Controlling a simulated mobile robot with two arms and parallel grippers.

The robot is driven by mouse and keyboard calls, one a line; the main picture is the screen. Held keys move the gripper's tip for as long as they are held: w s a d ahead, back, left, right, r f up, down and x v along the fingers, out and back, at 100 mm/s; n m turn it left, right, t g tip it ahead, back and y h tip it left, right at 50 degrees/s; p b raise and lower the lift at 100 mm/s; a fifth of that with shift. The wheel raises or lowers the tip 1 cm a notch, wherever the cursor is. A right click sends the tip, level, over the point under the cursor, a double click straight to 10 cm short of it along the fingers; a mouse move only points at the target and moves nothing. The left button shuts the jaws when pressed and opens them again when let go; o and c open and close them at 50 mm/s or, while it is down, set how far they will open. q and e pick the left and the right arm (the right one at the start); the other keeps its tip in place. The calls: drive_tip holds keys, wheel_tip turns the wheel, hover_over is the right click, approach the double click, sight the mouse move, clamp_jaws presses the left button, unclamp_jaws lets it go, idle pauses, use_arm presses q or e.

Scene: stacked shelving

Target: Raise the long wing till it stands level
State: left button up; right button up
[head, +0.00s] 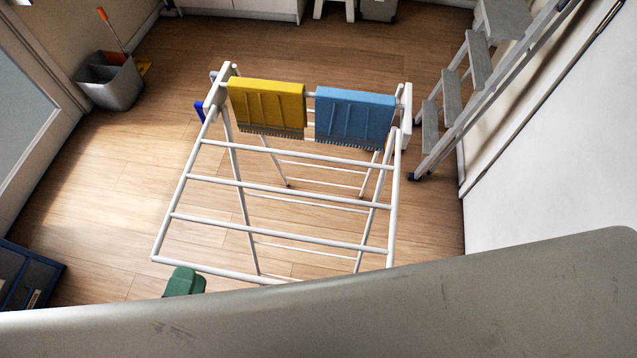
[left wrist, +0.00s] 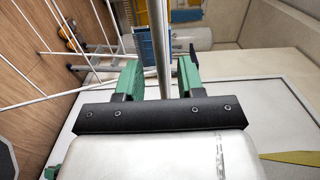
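A white drying rack (head: 365,203) stands on the wooden floor. Its long wing (head: 281,189), a frame with several cross bars, reaches from the top of the rack toward me. I cannot tell its exact tilt. My left gripper (head: 184,280), with green fingers, is at the wing's outer bar, near its left corner. In the left wrist view the gripper (left wrist: 160,82) is open. A pale bar (left wrist: 161,45) passes between its fingers, with a gap on each side. My right gripper is in neither view.
A yellow cloth (head: 267,106) and a blue cloth (head: 354,118) hang over the rack's top. A stepladder (head: 452,95) stands at the right by the white wall. A grey bucket (head: 112,82) stands at the back left, and a dark blue crate (head: 30,275) at the lower left.

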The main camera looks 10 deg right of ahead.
use_arm(q)
drive_tip(key=shift+p+v, duration=0.75)
drive_tip(key=shift+v, duration=2.1)
drive_tip(key=s+f+n+g+y, duration=0.2)
drive_tip(key=f+n+g, duration=0.4)
drive_tip(key=f, duration=1.3)
drive_tip(key=s+f+n+g+y, duration=0.3)
drive_tip(key=f+n, duration=0.6)
drive_tip(key=f, duration=0.9)
drive_tip(key=s+a+f+n+g, duration=0.3)
drive_tip(key=s+f+n+g, duration=0.1)
drive_tip(key=f+g, duration=0.3)
drive_tip(key=shift+s+a+f+y, duration=0.2)
drive_tip(key=shift+s+f+y, duration=0.1)
drive_tip(key=shift+s+f, duration=0.5)
